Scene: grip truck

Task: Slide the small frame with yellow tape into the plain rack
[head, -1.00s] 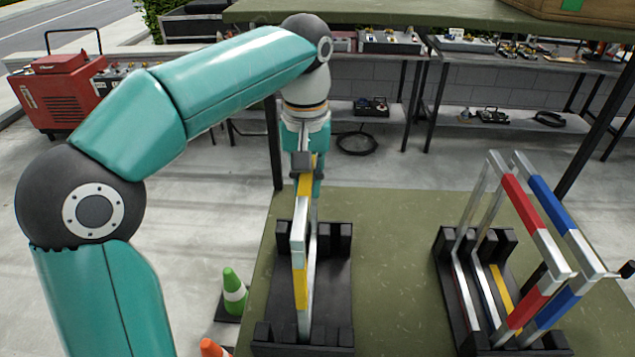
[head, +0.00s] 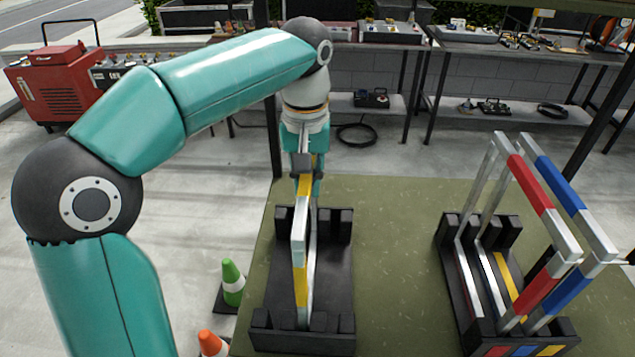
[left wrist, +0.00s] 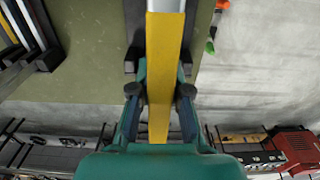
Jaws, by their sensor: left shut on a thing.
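The small frame with yellow tape (head: 300,245) stands upright in the plain black rack (head: 262,318) on the green table. My left gripper (head: 304,172) is shut on the frame's far upper part. In the left wrist view the yellow-taped bar (left wrist: 165,60) runs between the fingers of the left gripper (left wrist: 160,92). The rack's dark end (left wrist: 133,40) shows beside the bar there. I cannot tell whether the frame's lower bar rests fully down in its slot. My right gripper is in neither view.
A second black rack (head: 455,270) with coloured strips stands to the right and holds a red-taped frame (head: 530,185) and a blue-taped frame (head: 555,185). Green (head: 232,280) and orange (head: 210,343) cones stand left of the table. Green tabletop between the racks is clear.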

